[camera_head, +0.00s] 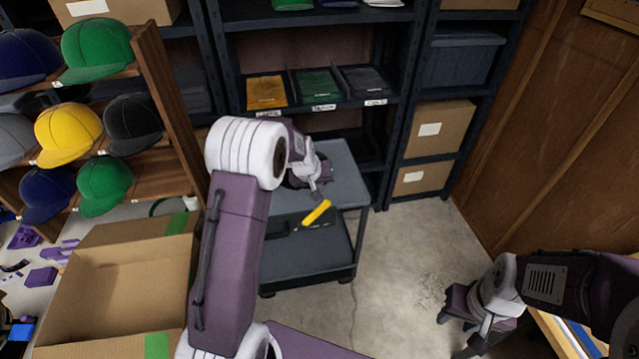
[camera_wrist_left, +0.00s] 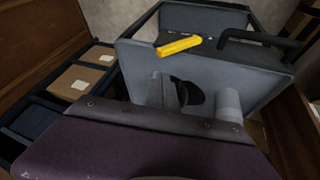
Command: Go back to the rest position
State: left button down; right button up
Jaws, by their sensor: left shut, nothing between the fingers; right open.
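My left arm rises from the bottom of the head view and bends over the grey cart. My left gripper (camera_head: 316,188) is above the cart's top shelf, shut and empty; the wrist's own parts partly hide it. My right gripper (camera_head: 464,326) hangs at the lower right over the bare floor, open and empty. In the left wrist view, the cart's grey surface (camera_wrist_left: 205,70) fills the middle beyond my wrist parts.
The grey cart (camera_head: 345,160) stands before the dark shelving (camera_head: 230,60). A yellow object (camera_head: 317,213) shows at its near edge. An open cardboard box (camera_head: 75,285) is at lower left, below a cap rack (camera_head: 160,90). The concrete floor (camera_head: 400,260) is clear right of the cart.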

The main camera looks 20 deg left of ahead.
pick_arm(q)
jog(key=s+d+r+m, duration=0.2)
jog(key=s+d+r, duration=0.3)
jog(key=s+r, duration=0.25)
jog(key=s+f+m+g, duration=0.1)
jog(key=s+f+g, duration=0.1)
jog(key=s, duration=0.8)
jog(key=s+f+m+g, duration=0.1)
jog(key=s+f, duration=0.3)
jog(key=s, duration=0.6)
jog(key=shift+s+f+g, duration=0.15)
jog(key=shift+f+g, duration=0.05)
jog(key=shift+g, duration=0.5)
jog(key=shift+s, duration=0.1)
